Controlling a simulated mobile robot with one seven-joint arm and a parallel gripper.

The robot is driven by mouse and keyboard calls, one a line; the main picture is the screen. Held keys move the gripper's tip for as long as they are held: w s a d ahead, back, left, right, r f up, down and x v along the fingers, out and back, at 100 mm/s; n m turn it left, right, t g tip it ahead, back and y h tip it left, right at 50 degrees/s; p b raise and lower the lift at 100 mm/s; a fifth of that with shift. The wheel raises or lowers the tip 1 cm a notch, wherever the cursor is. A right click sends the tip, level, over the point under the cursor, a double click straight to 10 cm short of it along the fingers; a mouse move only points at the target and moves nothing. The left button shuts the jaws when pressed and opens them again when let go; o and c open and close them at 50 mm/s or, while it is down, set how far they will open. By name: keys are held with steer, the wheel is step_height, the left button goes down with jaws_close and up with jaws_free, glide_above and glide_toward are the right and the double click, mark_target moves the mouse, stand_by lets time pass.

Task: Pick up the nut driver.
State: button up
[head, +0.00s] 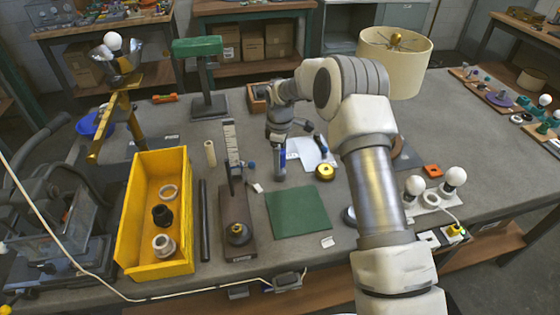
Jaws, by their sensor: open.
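A small dark tool with a blue part (321,144), perhaps the nut driver, lies by the white paper (305,154) near the middle of the bench. It is too small to name for sure. My gripper (280,172) points down over the bench, left of the paper and this tool. Its fingers are small in this view, and no held thing can be made out. My own arm covers part of the bench to the right.
A yellow bin (126,235) with rings and a black part stands at the left. A black rod (204,222), a dark stand (238,250) and a green mat (298,213) lie in front. White bulbs (454,177) sit at the right. A cream lampshade (410,72) stands behind my arm.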

steer(key=shift+f, duration=0.25)
jaws_close()
steer(key=shift+r, duration=0.1)
stand_by(0.3)
